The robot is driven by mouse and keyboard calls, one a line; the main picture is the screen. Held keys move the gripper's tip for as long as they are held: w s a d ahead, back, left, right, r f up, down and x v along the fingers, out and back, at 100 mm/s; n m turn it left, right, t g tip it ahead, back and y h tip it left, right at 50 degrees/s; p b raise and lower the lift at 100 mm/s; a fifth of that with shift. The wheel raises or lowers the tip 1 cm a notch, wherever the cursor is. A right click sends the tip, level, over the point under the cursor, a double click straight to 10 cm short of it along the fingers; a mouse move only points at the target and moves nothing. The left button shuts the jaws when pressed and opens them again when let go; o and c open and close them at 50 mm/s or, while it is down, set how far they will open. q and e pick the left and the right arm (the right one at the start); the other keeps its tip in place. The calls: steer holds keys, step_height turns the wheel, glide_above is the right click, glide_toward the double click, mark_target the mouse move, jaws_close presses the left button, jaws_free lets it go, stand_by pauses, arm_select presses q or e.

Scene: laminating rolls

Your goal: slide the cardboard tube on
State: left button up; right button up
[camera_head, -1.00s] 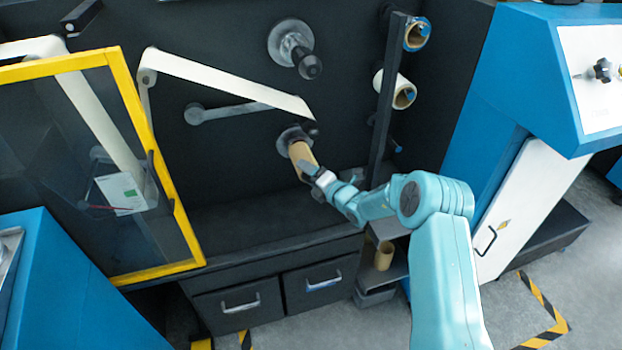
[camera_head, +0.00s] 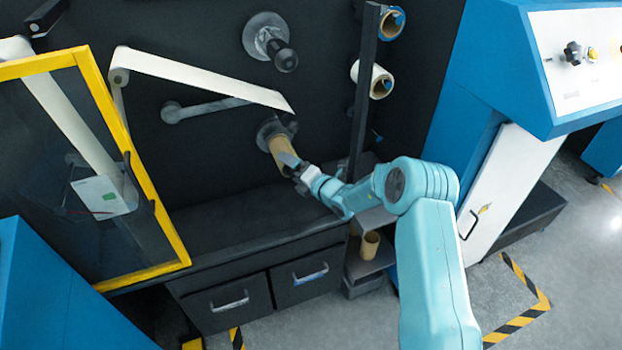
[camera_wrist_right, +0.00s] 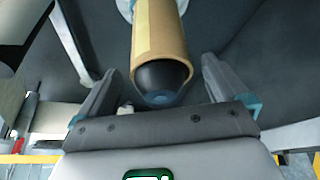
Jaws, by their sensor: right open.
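The brown cardboard tube (camera_head: 280,150) sits around the lower spindle on the dark machine wall, close to the round flange (camera_head: 277,130). In the right wrist view the tube (camera_wrist_right: 160,32) points toward me, and the black rounded spindle end (camera_wrist_right: 163,76) sticks out of its near opening. My right gripper (camera_head: 294,166) is at the tube's near end. In the wrist view its open fingers (camera_wrist_right: 161,66) stand apart on either side of the spindle end, with gaps between. My left gripper is not in view.
Another spindle (camera_head: 272,42) is above, bare. A white web (camera_head: 205,78) runs above the tube. A dark post (camera_head: 364,95) and rolls (camera_head: 372,78) stand to the right. A yellow-framed door (camera_head: 118,120) is left. Another tube (camera_head: 370,245) stands on a low shelf.

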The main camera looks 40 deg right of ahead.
steer(key=s+d+r, duration=0.2)
steer(key=s, duration=1.3)
steer(key=a+f+n+g+y+p, duration=0.15)
steer(key=a+n+g+y, duration=0.45)
steer(key=a, duration=1.4)
steer(key=s+a+f+n+g+y, duration=0.4)
steer(key=s+a+n+g, duration=0.15)
steer(key=s+a, duration=0.4)
steer(key=s+a+f+n+g+h+p, duration=0.1)
steer(key=s+f+n+g+h, duration=0.3)
steer(key=s+n, duration=0.6)
steer(key=s+a+f+n+g+h+p, duration=0.15)
steer(key=s+f+n+g, duration=0.35)
steer(key=s+n, duration=0.5)
steer(key=w+d+f+n+t+h, duration=0.2)
steer(key=w+d+f+n+t, duration=0.1)
steer(key=n, duration=1.2)
steer(key=w+t+b, duration=0.1)
steer(key=w, duration=0.1)
steer(key=shift+w+d+t, duration=0.3)
steer(key=shift+d+t, duration=0.05)
steer(key=shift+d, duration=0.05)
